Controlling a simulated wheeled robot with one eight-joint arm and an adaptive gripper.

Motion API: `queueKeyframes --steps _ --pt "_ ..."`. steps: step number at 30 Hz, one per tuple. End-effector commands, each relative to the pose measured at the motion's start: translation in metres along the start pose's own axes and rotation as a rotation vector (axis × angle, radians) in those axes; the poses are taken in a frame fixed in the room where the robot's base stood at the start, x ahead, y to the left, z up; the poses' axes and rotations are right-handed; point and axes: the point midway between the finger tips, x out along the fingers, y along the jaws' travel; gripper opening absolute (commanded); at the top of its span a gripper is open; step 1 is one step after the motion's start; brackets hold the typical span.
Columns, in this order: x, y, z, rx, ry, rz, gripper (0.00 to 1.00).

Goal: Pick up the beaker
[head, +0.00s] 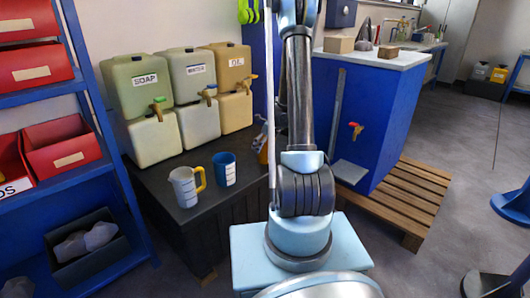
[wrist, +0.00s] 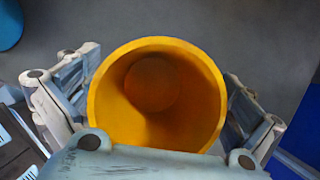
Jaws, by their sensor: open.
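A round yellow beaker (wrist: 205,112) is in the middle of the wrist view, seen from above into its open, empty-looking inside. My gripper (wrist: 157,95) is open, with one finger on each side of the beaker; I cannot tell whether they touch it. A grey jug with a yellow handle (head: 185,188) and a blue cup (head: 224,169) stand upright on the dark table (head: 200,219), left of my arm.
Several jerrycans with taps, labelled SOAP (head: 137,84), WATER (head: 192,75) and OIL (head: 229,66), stand behind the cups. A blue shelf (head: 120,170) with red bins is at left. A blue cabinet (head: 375,120) on a wooden pallet (head: 415,200) is at right.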

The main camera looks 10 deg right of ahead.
Motion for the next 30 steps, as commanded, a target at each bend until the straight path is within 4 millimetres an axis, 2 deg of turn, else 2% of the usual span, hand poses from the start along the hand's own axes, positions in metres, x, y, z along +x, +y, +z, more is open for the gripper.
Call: queueKeyframes --steps 11,18,30 --pt "0.0065 0.0001 0.0000 0.000 0.000 0.000 1.00" --pt "0.0063 0.0000 0.0000 0.000 0.000 0.000 0.47" --pt "0.0021 0.0000 0.0017 0.000 0.000 0.000 0.47"
